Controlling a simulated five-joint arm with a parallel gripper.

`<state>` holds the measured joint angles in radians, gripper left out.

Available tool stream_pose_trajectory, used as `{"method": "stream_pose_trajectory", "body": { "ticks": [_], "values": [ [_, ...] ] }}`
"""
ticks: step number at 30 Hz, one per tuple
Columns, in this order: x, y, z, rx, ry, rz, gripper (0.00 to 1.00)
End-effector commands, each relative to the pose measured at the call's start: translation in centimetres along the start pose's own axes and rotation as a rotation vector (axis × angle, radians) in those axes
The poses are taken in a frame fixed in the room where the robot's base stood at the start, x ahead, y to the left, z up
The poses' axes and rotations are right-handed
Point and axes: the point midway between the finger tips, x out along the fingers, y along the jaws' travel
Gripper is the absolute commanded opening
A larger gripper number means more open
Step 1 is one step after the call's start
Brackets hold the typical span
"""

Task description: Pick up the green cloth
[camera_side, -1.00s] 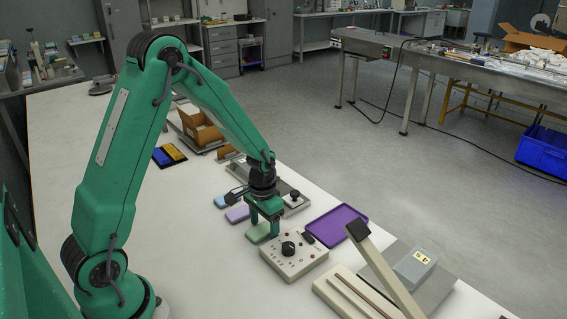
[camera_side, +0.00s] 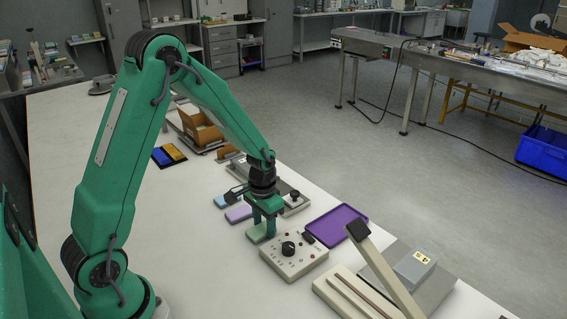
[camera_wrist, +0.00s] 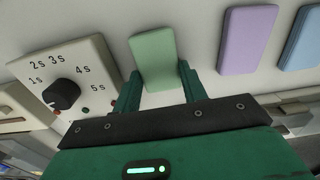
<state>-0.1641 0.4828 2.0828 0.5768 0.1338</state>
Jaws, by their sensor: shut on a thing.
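The green cloth (camera_side: 257,233) is a pale green folded pad on the white table, beside the timer box. In the wrist view the green cloth (camera_wrist: 154,58) lies between my two fingers, with its far part reaching out past them. My gripper (camera_side: 264,234) points down over it and is shut on it; in the wrist view my gripper (camera_wrist: 160,78) has one finger at each side of the cloth. Whether the cloth is clear of the table cannot be told.
A timer box with a black knob (camera_side: 289,248) stands close on the right. A purple cloth (camera_side: 238,214) and a blue cloth (camera_side: 222,201) lie to the left. A purple tray (camera_side: 337,224) and a sealer with a raised lever (camera_side: 380,268) are further right. The table's front left is clear.

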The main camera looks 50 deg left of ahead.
Motion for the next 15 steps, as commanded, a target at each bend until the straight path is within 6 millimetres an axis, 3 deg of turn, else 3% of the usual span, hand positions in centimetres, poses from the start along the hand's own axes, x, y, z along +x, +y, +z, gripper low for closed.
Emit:
{"method": "stream_pose_trajectory", "body": {
  "ticks": [11,15],
  "values": [
    [-4.0,0.0,-0.1,0.0,0.005,-0.001,0.21],
    [-5.3,2.4,1.0,0.005,0.003,0.0,0.21]
  ]
}}
